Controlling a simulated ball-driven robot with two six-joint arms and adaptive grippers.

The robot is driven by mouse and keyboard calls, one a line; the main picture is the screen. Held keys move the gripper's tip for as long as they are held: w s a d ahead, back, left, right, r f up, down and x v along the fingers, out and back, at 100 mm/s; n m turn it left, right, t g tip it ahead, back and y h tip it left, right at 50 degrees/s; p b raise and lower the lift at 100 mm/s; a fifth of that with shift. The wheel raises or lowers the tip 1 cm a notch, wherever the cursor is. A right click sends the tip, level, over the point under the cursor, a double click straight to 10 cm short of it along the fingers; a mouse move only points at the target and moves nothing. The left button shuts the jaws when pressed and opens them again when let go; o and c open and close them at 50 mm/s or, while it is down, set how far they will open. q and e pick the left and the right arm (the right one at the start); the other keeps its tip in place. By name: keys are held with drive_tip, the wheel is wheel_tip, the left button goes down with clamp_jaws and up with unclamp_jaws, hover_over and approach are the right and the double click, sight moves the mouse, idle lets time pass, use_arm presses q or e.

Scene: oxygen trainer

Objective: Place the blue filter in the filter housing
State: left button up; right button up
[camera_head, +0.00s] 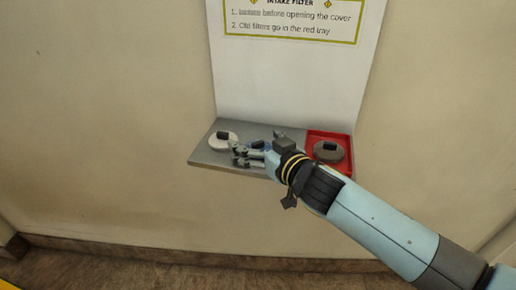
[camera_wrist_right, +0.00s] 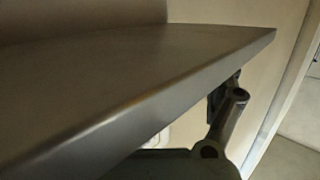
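A blue disc with a dark knob, seemingly the blue filter (camera_head: 260,142), lies on the grey shelf (camera_head: 205,155). My right gripper (camera_head: 240,155) hides much of it. This gripper is at the shelf's front edge, just in front of the blue disc, fingers pointing left and a little apart; nothing shows between them. In the right wrist view, the shelf edge (camera_wrist_right: 150,100) fills much of the picture, with a dark part of the gripper below and to its right. I cannot make out the filter housing. My left gripper is not in view.
A white disc with a dark knob (camera_head: 223,142) lies at the shelf's left end. A red tray (camera_head: 346,140) at the right end holds a brown-grey disc (camera_head: 328,152). A white panel with a sign (camera_head: 290,22) rises behind. Below the shelf is open floor.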

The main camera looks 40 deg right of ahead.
sight(258, 142)
drive_tip(key=c, duration=0.4)
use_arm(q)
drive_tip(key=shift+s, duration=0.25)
use_arm(e)
drive_tip(key=c, duration=1)
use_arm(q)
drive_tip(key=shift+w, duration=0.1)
use_arm(e)
wheel_tip(258, 142, up, 4)
drive_tip(key=p, duration=0.3)
drive_tip(key=shift+r, duration=0.1)
use_arm(q)
drive_tip(key=shift+b, duration=1.5)
use_arm(e)
drive_tip(key=s+d+r, duration=0.4)
drive_tip(key=d+r, duration=0.2)
drive_tip(key=d, duration=0.4)
drive_tip(key=shift+s+d+r, duration=0.35)
drive_tip(key=shift+r, duration=0.05)
